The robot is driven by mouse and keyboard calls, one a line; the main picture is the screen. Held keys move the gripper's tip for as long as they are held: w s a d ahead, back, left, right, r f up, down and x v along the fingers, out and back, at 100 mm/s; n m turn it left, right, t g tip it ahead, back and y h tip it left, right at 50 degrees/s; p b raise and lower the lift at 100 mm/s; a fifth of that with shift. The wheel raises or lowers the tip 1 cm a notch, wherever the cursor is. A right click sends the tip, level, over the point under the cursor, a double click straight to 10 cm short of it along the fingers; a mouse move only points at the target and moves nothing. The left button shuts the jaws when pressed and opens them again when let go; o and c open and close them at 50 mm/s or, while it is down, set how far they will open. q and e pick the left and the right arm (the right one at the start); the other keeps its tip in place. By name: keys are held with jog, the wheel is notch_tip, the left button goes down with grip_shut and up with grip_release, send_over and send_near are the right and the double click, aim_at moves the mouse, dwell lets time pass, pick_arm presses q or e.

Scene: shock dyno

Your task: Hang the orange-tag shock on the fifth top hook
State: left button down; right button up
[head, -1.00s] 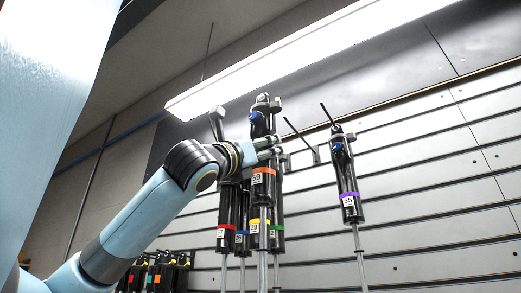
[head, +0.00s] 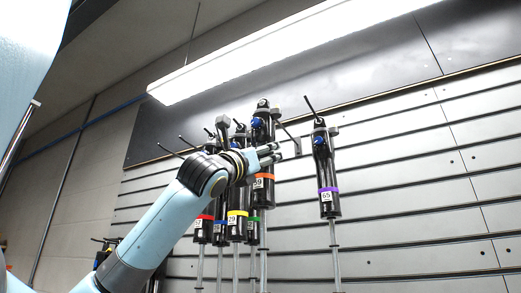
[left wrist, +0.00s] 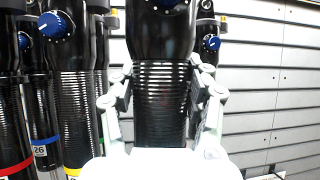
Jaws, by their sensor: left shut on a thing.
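The orange-tag shock (head: 263,183) hangs upright in my left gripper (head: 276,152), its black body between the fingers. In the left wrist view its coiled black body (left wrist: 160,110) fills the space between the fingers of the left gripper (left wrist: 160,82). In the head view its top eye is close to the left of an empty hook (head: 290,136); I cannot tell whether they touch. The purple-tag shock (head: 327,170) hangs on a hook further right. My right gripper is not in view.
The yellow-tag shock (head: 237,222), red-tag shock (head: 203,229) and green-tag shock (head: 253,232) hang close on the left, partly behind my arm. A blue-tag shock (left wrist: 42,125) shows in the left wrist view. The slatted wall (head: 420,190) right of the purple-tag shock is clear.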

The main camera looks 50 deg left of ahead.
pick_arm(q)
jog(key=shift+r+p, duration=0.25)
jog(key=shift+p, duration=0.1)
jog(key=shift+s+d, duration=0.1)
dwell(0.5)
jog(key=shift+p, duration=0.35)
jog(key=shift+w+a+p, duration=0.25)
jog(key=shift+w+p, duration=0.5)
jog(key=shift+p, duration=0.05)
jog(key=shift+f, duration=0.1)
jog(key=shift+w, duration=0.15)
